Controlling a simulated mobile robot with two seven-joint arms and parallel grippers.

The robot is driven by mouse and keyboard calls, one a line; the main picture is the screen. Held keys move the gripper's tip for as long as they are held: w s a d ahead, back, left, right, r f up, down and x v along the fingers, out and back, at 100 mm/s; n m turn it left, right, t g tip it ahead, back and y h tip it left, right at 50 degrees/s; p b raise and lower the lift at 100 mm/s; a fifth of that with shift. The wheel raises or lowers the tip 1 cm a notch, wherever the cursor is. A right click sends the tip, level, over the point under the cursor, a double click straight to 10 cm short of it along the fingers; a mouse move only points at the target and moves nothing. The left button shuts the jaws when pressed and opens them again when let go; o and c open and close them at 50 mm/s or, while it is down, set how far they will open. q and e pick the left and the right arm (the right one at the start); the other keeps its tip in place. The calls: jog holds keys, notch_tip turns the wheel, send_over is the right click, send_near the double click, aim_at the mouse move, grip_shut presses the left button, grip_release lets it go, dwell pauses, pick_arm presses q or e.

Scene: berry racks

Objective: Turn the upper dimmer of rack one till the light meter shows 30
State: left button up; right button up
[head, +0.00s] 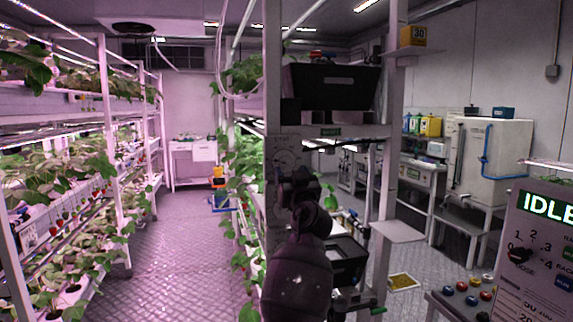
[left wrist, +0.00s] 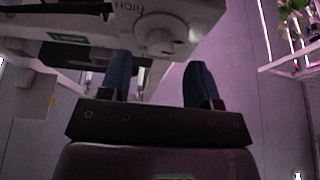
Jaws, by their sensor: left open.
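The dimmer is a pale round dial on a light panel (head: 284,142) of the rack post, partly hidden behind my left gripper in the head view. In the left wrist view the dial (left wrist: 160,34) shows beyond the fingertips, beside a label reading HIGH. My left gripper (left wrist: 160,72) is open, its two dark blue fingers apart and nothing between them. The dial lies ahead of the gap, apparently apart from the fingers. In the head view my left gripper (head: 298,178) is dark and close to the panel. A yellow box (head: 413,36) on a small high shelf shows 30, apparently the light meter.
Plant racks (head: 105,130) line the left, with a free aisle (head: 180,235) between. A black bin (head: 332,90) sits above the panel. A console (head: 540,240) reading IDLE stands at the right, near a button box (head: 466,298).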

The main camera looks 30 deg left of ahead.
aim_at(286, 165)
pick_arm(q)
jog(key=x, duration=0.3)
jog(key=shift+a, duration=0.1)
jog(key=shift+w+a+r, duration=0.1)
jog(key=shift+w+a, duration=0.05)
jog(key=shift+a, duration=0.05)
jog(key=c, duration=0.7)
jog(key=shift+c, duration=1.2)
jog(key=n+b, duration=0.2)
jog(key=b, duration=0.1)
jog(key=shift+d+g+y, duration=0.1)
jog(key=shift+g+y, duration=0.3)
jog(key=shift+r+b, duration=0.15)
jog(key=shift+b, duration=0.25)
pick_arm(e)
jog(key=shift+g, duration=0.4)
jog(key=f, duration=0.1)
jog(key=s+f, duration=0.1)
jog(key=f, duration=0.1)
jog(key=s+f, duration=0.1)
jog(key=f, duration=0.1)
jog(key=shift+f, duration=0.25)
